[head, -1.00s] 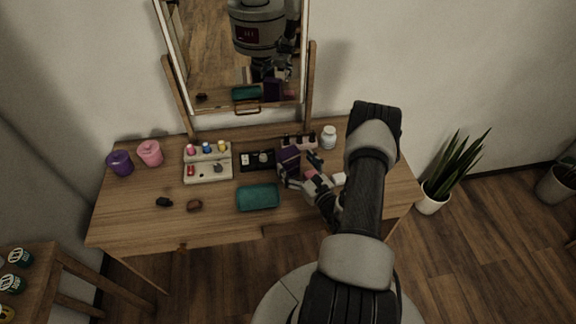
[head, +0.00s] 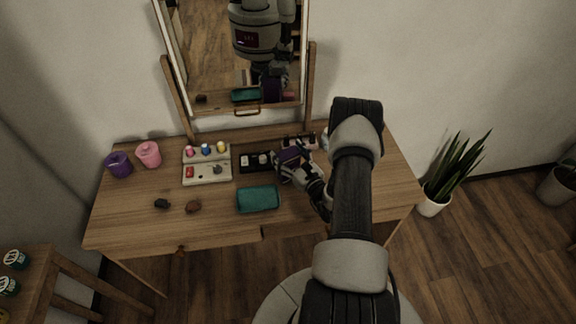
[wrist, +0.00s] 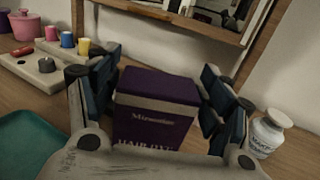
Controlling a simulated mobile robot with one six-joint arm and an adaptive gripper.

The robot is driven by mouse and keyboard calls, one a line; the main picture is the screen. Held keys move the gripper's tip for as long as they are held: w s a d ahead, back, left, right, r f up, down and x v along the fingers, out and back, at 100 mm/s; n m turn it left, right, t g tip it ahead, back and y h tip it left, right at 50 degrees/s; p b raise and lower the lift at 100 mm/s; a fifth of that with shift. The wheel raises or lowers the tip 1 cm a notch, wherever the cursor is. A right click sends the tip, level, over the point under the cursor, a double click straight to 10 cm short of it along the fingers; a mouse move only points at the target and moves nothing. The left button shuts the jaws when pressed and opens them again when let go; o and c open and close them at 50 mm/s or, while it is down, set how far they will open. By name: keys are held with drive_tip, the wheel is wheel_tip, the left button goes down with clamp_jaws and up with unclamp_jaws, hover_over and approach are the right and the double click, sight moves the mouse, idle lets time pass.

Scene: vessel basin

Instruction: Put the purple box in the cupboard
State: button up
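The purple box (head: 291,156) is upright on the wooden dressing table, right of the dark tray. In the wrist view, the box (wrist: 157,112) shows its light lettering and stands between my fingers. My gripper (head: 287,166) reaches it from the front right. In the wrist view, my gripper (wrist: 160,85) has its fingers spread on either side of the box, very close to it. Firm contact is not clear. The box's lower part is hidden behind my gripper. I see no cupboard in these views.
A teal case (head: 258,199) lies just left of my gripper. A beige tray (head: 207,178) with small bottles and a dark tray (head: 248,167) are further left. A white jar (wrist: 267,134) stands right of my fingers. The mirror frame (head: 309,85) rises behind.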

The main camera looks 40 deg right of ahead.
drive_tip(key=c, duration=1.3)
